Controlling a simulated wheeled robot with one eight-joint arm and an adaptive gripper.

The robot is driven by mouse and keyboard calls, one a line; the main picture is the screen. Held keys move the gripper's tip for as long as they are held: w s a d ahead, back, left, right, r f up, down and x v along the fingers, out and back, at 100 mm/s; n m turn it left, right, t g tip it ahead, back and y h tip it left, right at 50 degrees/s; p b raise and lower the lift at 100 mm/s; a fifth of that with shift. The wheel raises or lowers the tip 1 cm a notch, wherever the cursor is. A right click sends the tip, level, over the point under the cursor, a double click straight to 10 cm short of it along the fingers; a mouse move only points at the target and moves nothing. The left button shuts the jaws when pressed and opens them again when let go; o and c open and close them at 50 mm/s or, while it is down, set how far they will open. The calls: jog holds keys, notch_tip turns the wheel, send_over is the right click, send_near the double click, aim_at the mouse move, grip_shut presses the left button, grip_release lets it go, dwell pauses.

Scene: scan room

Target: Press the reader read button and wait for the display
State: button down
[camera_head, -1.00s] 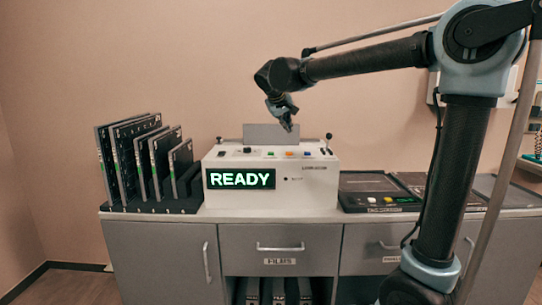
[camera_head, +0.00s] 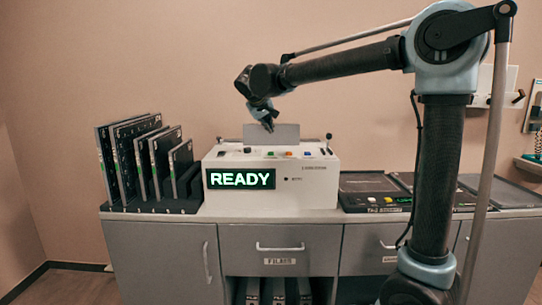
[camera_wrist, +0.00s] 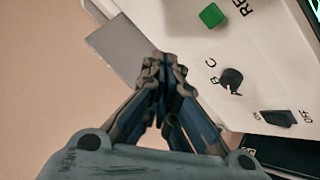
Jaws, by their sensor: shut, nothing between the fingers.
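The reader (camera_head: 320,186) is a white box on the cabinet top. Its front display (camera_head: 240,179) reads READY in bright letters. Small coloured buttons sit on its top panel, among them a green button (camera_head: 269,154), an orange one (camera_head: 288,153) and a blue one (camera_head: 307,153). The green button (camera_wrist: 211,15) also shows in the wrist view, beside lettering cut off at the edge. My gripper (camera_head: 270,128) is shut and empty, pointing down above the reader's top panel, apart from it. In the wrist view its fingertips (camera_wrist: 163,60) lie left of the panel's controls.
A black knob (camera_wrist: 231,79) and a rocker switch (camera_wrist: 278,118) are on the panel near the green button. A rack of dark plates (camera_head: 135,165) stands left of the reader. Flat dark cassettes (camera_head: 370,185) lie to its right. A grey plate (camera_head: 285,132) rises behind it.

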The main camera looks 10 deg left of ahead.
jog(key=shift+f, duration=3.35)
jog(key=shift+f, duration=0.85)
jog(key=shift+r, duration=0.95)
jog(key=shift+r, duration=2.5)
